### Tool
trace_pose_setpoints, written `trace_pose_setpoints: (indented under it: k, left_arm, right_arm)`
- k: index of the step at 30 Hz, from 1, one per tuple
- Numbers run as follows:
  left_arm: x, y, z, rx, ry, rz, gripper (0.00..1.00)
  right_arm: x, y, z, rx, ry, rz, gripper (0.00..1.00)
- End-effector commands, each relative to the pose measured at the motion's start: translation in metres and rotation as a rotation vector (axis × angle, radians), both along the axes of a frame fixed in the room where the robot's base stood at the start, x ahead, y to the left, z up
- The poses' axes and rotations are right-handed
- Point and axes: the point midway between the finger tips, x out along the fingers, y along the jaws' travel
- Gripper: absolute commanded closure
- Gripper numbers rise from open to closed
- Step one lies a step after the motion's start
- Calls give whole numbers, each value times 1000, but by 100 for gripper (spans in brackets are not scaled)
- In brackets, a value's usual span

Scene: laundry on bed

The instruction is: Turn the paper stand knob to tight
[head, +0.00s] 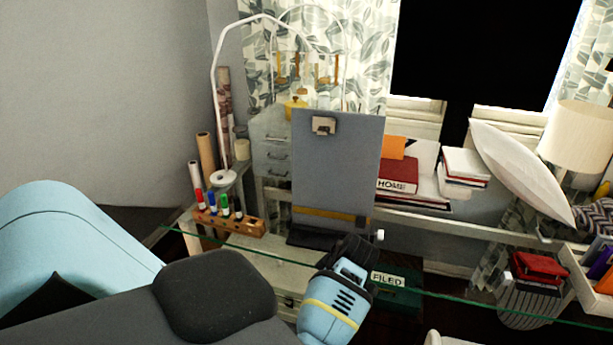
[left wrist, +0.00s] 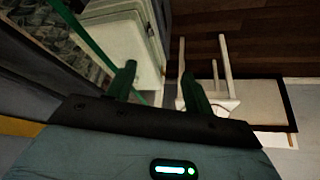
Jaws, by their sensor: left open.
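The paper stand (head: 336,165) is a grey upright board with a metal clip at its top and a dark base. A small pale knob (head: 380,235) shows at its lower right. My left gripper (left wrist: 158,69) is open, its two dark green fingers apart with nothing between them. In the head view its blue and black body is just in front of the stand's base, left of and below the knob. Its fingertips are hidden there. I cannot make out the knob in the left wrist view. My right gripper is not in view.
A wooden marker holder (head: 229,223) stands left of the stand on the glass desk. Books (head: 398,175) lie behind on the right, near a white pillow (head: 520,175) and lamp (head: 580,140). A green box marked FILED (head: 388,281) is below right.

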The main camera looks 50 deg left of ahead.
Motion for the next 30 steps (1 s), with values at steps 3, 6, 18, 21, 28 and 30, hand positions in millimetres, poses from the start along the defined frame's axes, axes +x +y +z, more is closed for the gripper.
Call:
trace_pose_setpoints:
  k: [3,6,18,21,28,30]
  left_arm:
    - [-17,1,-11,2,30,-88,48]
    - [-28,0,-16,0,47,-154,48]
    - [-45,-3,-25,-4,81,-266,48]
    - [-45,-3,-25,-5,81,-266,48]
    - [-48,-4,-32,4,83,-309,48]
    - [-53,-5,-43,18,86,-388,48]
  right_arm:
    - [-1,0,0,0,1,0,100]
    - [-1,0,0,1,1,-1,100]
    - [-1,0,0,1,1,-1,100]
    - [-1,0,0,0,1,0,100]
    - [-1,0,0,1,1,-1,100]
    - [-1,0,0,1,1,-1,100]
